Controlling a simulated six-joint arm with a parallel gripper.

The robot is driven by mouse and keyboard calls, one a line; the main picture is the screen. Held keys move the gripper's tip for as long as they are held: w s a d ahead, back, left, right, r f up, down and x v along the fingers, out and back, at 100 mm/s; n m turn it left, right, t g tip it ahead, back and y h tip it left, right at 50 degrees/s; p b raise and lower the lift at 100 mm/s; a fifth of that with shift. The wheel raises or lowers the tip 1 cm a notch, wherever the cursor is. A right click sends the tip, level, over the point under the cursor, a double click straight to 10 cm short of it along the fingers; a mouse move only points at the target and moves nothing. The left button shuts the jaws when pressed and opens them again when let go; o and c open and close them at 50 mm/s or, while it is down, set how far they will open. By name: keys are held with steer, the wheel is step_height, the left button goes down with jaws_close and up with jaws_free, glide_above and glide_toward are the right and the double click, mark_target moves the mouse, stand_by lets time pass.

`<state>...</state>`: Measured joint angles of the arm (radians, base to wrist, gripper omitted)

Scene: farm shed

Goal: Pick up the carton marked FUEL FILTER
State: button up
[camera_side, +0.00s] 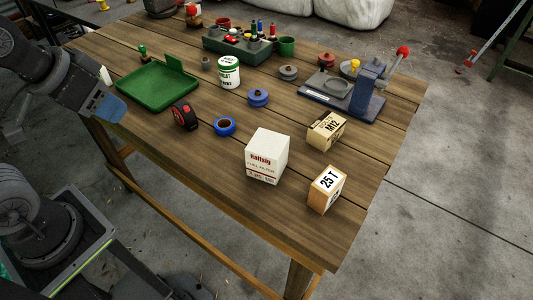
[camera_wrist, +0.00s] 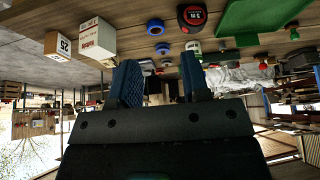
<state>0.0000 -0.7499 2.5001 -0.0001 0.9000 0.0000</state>
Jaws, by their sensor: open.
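The white carton (camera_side: 267,157) stands upright near the front middle of the table, with red brand lettering and small print that looks like FUEL FILTER. It also shows upside down at the upper left of the wrist view (camera_wrist: 97,40). My gripper (camera_wrist: 158,66) is open, its two blue fingers apart with nothing between them. In the side view my arm is at the left edge of the table, well apart from the carton. Its fingers are hard to make out there.
A 25 T carton (camera_side: 327,189) and an M12 carton (camera_side: 326,130) stand right of the white one. A blue tape roll (camera_side: 225,127) and a tape measure (camera_side: 185,116) lie to its left. A green tray (camera_side: 155,92) is near my arm. Bare planks lie in front.

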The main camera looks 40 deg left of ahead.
steer(key=shift+o, duration=0.4)
steer(key=o, duration=1)
steer(key=m+g, duration=0.6)
steer(key=m, duration=1)
glide_above(268, 143)
step_height(268, 143, down, 4)
steer(key=f, duration=0.7)
steer(key=shift+w+a+f, duration=0.1)
steer(key=shift+w+a, duration=0.15)
steer(key=shift+s+d+f, duration=0.1)
steer(key=shift+s+f, duration=0.05)
steer(key=shift+f, duration=1.2)
steer(key=shift+s+d+f, duration=0.1)
steer(key=shift+f, duration=1.2)
